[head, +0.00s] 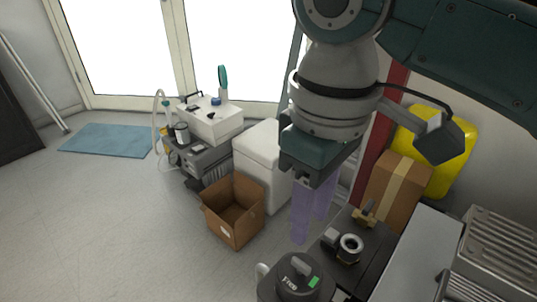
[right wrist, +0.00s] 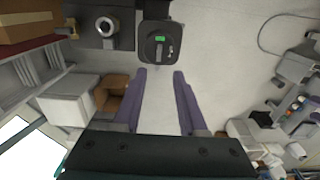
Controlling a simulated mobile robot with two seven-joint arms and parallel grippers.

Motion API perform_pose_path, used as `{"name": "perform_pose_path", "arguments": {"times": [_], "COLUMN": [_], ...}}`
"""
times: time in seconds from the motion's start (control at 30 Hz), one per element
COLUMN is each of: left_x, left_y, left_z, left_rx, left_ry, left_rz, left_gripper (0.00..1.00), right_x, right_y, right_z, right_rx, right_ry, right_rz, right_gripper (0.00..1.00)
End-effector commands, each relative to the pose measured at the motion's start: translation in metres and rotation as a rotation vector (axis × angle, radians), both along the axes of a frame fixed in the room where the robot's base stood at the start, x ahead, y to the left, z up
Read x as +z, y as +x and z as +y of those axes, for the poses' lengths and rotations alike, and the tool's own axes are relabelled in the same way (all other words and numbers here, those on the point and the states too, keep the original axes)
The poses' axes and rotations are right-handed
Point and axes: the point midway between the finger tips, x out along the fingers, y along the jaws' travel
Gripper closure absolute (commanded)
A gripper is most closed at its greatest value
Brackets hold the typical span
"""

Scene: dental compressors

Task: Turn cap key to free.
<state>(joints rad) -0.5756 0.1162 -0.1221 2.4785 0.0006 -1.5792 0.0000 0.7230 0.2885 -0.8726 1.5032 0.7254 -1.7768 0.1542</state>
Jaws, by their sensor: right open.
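A dark round canister (head: 280,285) with a lid stands at the bottom of the head view, cut off by the edge. On its lid are a grey key-like knob (head: 300,265), white lettering that seems to read "FREE", and a green mark (head: 314,282). In the right wrist view the dark lid (right wrist: 150,50) lies just beyond the fingertips, its green mark facing me. My right gripper (head: 312,236) is open and empty, its purple fingers apart; they also show in the right wrist view (right wrist: 159,73). It is not touching the lid. My left gripper is not in view.
A dark bench (head: 372,250) with a round metal-ringed fitting (head: 350,247) stands right of the canister. An open cardboard box (head: 235,232) and a white cabinet (head: 262,150) stand left of my right gripper. The floor at the left is clear, with a blue mat (head: 105,139).

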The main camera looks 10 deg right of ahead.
Motion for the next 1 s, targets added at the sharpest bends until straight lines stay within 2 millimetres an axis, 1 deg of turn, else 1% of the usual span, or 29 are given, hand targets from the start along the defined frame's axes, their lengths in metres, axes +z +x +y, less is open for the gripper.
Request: {"name": "perform_pose_path", "arguments": {"times": [0.03, 0.17, 0.27, 0.4, 0.5, 0.6, 0.77, 1.0], "left_x": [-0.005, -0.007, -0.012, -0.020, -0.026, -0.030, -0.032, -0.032], "left_y": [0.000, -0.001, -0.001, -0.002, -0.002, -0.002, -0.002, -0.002], "left_z": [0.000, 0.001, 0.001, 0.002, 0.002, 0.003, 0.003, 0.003], "left_rx": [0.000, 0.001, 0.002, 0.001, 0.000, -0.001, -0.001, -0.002], "left_ry": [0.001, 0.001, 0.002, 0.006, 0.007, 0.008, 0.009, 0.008], "left_rz": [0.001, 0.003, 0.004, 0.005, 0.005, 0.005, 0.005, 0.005], "left_gripper": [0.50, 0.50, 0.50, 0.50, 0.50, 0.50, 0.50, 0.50], "right_x": [-0.004, -0.013, -0.029, -0.058, -0.076, -0.089, -0.099, -0.100], "right_y": [0.002, 0.002, 0.002, 0.002, 0.003, 0.003, 0.003, 0.003], "right_z": [-0.002, -0.003, -0.003, -0.003, -0.003, -0.003, -0.003, -0.003], "right_rx": [-0.002, -0.004, -0.004, -0.004, -0.004, -0.004, -0.003, -0.002], "right_ry": [-0.008, -0.013, -0.014, -0.013, -0.012, -0.012, -0.011, -0.011], "right_rz": [0.002, 0.007, 0.006, 0.007, 0.004, 0.003, 0.001, 0.001], "right_gripper": [0.59, 0.59, 0.59, 0.59, 0.59, 0.59, 0.59, 0.59]}}
